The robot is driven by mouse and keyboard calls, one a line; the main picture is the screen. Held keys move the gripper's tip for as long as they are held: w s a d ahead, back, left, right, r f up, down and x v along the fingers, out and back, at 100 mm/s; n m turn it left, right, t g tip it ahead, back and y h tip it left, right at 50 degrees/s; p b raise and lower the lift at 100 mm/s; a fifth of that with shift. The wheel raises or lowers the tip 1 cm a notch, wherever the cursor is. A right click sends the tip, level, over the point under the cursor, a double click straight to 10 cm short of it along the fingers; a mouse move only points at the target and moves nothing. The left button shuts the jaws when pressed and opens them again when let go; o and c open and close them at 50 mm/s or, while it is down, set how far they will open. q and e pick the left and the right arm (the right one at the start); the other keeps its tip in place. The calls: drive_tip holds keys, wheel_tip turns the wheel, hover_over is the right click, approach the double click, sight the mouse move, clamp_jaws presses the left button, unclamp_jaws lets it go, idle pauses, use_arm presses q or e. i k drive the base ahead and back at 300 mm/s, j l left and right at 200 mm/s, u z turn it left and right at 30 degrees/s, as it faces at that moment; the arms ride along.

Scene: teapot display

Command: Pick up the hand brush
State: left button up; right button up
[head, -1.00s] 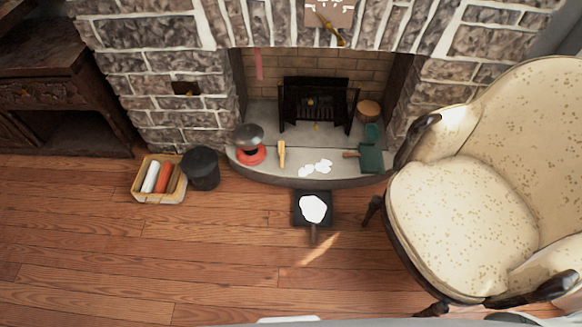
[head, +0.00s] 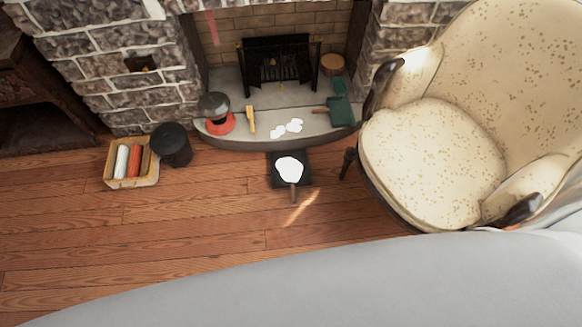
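A small narrow yellow object (head: 251,121), which may be the hand brush, is on the left half of the raised grey hearth (head: 228,142). It is too small to tell for certain. A green pan-like piece with a brown handle (head: 341,111) lies at the hearth's right end. Neither of my grippers shows in the head view, so nothing is seen touching these things.
White patches (head: 289,128) lie between them. A red-based pot (head: 215,107) is left of the yellow object. A black pan (head: 276,181) lies on the floor before the hearth. A dark bucket (head: 172,146), crate (head: 145,181) and armchair (head: 430,155) flank it. A pale grey surface covers the bottom.

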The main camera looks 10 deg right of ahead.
sight(250, 113)
drive_tip(key=i+j+z, duration=0.1)
drive_tip(key=i+j, duration=0.2)
drive_tip(key=j, duration=0.15)
drive_tip(key=i+j+z, duration=0.1)
drive_tip(key=i+j, duration=0.2)
drive_tip(key=j, duration=0.15)
